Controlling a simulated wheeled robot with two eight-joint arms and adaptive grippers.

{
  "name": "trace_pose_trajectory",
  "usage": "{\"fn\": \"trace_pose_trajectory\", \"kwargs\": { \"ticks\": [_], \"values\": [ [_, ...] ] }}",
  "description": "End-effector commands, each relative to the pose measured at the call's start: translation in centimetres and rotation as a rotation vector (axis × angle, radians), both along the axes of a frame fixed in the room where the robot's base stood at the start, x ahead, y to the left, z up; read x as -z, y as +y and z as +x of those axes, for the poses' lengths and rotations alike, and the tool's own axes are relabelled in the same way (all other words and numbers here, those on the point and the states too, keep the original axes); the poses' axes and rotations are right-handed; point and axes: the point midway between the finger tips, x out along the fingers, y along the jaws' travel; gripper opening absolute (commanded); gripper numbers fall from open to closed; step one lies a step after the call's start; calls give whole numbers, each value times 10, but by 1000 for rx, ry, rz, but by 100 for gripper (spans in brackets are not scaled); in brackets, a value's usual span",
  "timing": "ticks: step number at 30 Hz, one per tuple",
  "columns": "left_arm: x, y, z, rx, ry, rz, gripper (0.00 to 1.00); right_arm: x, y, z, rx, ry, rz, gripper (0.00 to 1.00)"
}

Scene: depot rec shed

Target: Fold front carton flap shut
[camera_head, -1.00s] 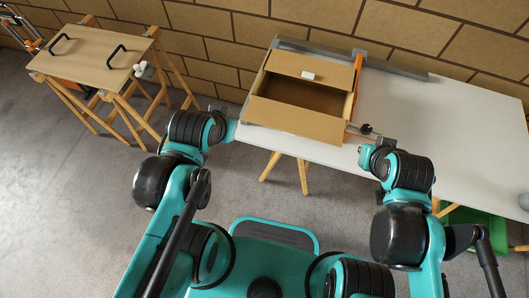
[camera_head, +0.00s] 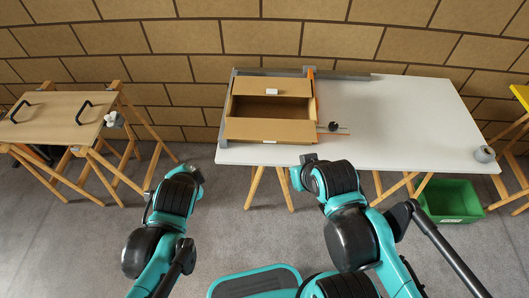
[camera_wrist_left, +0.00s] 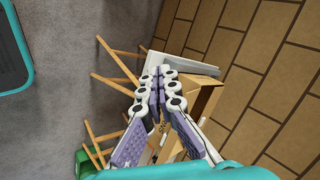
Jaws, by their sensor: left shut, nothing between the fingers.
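The cardboard carton (camera_head: 229,112) stands at the left end of the white table, with a dark opening in its middle. A brown front panel or flap (camera_head: 270,130) faces me; its exact angle is hard to tell. A back flap (camera_head: 290,87) with a small white piece (camera_head: 272,91) lies behind the opening. My left gripper (camera_wrist_left: 160,72) is shut and empty in the left wrist view, its fingers overlapping the carton (camera_wrist_left: 205,100) in the picture. In the head view, my left arm ends left of the table, clear of the carton. My right gripper (camera_head: 308,159) is at the table's front edge; its fingers are unclear.
The white table (camera_head: 410,120) is mostly clear right of the carton. An orange bar (camera_head: 312,88) and grey rail border the carton. A dark knob (camera_head: 333,126) lies beside it. A wooden trestle board (camera_head: 50,118) stands left, and a green bin (camera_head: 452,202) sits under the table.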

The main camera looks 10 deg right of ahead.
Motion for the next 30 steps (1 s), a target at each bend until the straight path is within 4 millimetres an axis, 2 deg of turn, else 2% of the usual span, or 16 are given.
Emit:
{"fn": "trace_pose_trajectory", "kwargs": {
  "ticks": [5, 8, 9, 12, 16, 19, 23, 26, 30],
  "values": [
    [15, -45, 16, 342, -63, 288, 0, 5, 0, 0, 0, 0, 0, 0],
    [28, -84, 23, 608, -127, 531, 0, 8, 0, 0, 0, 0, 0, 0],
    [34, -103, 23, 729, -161, 649, 0, 9, 0, 0, 0, 0, 0, 0],
    [48, -149, 20, 1011, -255, 947, 0, 12, 0, 0, 0, 0, 0, 0],
    [61, -192, 8, 1260, -359, 1256, 0, 15, 0, 0, 0, 0, 0, 0],
    [66, -211, 1, 1361, -410, 1407, 0, 16, 0, 0, 0, 0, 0, 0],
    [70, -219, -1, 1409, -435, 1485, 0, 17, 0, 0, 0, 0, 0, 0],
    [75, -222, 7, 1411, -434, 1491, 0, 21, 0, 0, 0, 0, 0, 0],
    [89, -227, 28, 1409, -432, 1488, 0, 30, 0, 0, 0, 0, 0, 0]
  ]
}}
